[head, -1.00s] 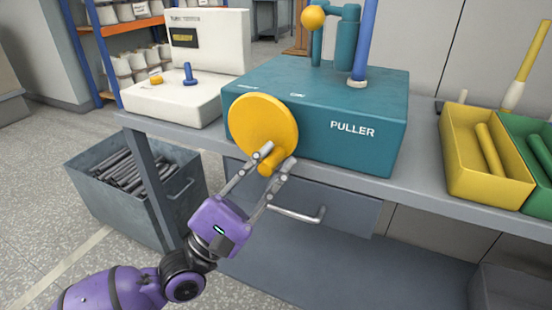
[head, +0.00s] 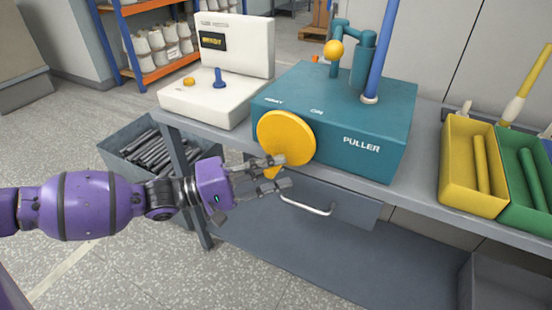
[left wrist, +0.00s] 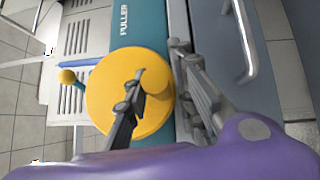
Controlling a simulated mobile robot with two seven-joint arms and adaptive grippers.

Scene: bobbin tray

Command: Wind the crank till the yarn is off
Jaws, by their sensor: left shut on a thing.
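The teal puller (head: 335,120) stands on the bench with a round yellow crank disc (head: 287,138) on its front. The crank's yellow knob (head: 269,173) sits at the disc's lower left. My left gripper (head: 280,172) is shut on this knob, coming in from the left. In the left wrist view the knob (left wrist: 158,80) lies between the two fingers, in front of the disc (left wrist: 105,95). A blue rod (head: 382,50) stands upright on the puller, with a small white band (head: 370,99) at its foot. I cannot tell whether that band is yarn. My right gripper is out of view.
A white tester (head: 205,105) with a blue peg stands left of the puller. A yellow tray (head: 455,195) and a green tray (head: 512,195) stand at the right. A drawer handle (head: 306,207) juts out below the crank. A grey bin (head: 118,140) of dark rods stands at left.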

